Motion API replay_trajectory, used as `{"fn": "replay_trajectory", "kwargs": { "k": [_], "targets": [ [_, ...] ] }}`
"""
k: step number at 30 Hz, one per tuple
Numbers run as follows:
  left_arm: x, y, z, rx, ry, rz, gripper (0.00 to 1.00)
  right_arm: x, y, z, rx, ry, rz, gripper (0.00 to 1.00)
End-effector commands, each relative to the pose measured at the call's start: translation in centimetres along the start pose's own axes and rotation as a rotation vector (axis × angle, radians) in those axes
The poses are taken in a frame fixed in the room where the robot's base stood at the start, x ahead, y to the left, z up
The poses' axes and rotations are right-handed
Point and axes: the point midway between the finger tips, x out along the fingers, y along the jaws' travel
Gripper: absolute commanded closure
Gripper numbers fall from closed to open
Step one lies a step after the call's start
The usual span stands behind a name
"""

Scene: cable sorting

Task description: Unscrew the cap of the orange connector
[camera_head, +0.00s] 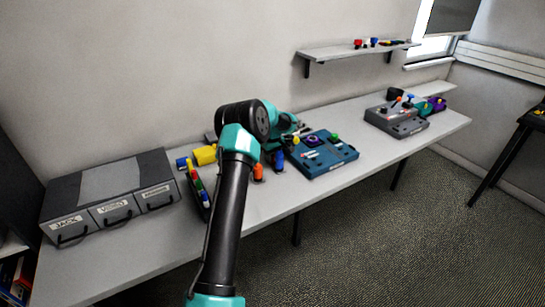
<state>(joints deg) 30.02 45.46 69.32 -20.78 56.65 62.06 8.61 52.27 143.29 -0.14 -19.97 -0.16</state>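A small orange connector (258,173) stands upright on the light grey table, just right of my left arm's long black link. It is too small to tell its cap from its body. A blue connector (279,161) stands beside it on the right. My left gripper (291,140) is above and beyond these connectors, mostly hidden behind my own wrist joint. I cannot tell whether its fingers are open or hold anything. My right gripper is not in view.
A grey three-drawer box (112,192) stands at the left, with yellow and other coloured connectors (204,155) to its right. A blue panel box (324,153) lies right of the gripper. A grey device (396,121) stands farther right. Bare table (283,193) shows in front.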

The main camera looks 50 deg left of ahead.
Motion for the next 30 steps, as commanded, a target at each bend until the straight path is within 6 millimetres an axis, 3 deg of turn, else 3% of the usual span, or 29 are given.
{"fn": "replay_trajectory", "kwargs": {
  "k": [5,17,23,30],
  "targets": [
    [0.0,0.0,0.0,0.000,0.000,0.000,0.43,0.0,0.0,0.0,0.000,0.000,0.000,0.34],
    [-0.7,0.0,0.0,0.000,0.001,0.002,0.42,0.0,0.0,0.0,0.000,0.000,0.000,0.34],
    [-3.2,0.0,-0.1,-0.001,0.002,0.003,0.42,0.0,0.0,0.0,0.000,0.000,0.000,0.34],
    [-7.8,0.1,0.0,0.001,0.002,0.002,0.42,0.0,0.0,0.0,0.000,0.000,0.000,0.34]
  ]
}}
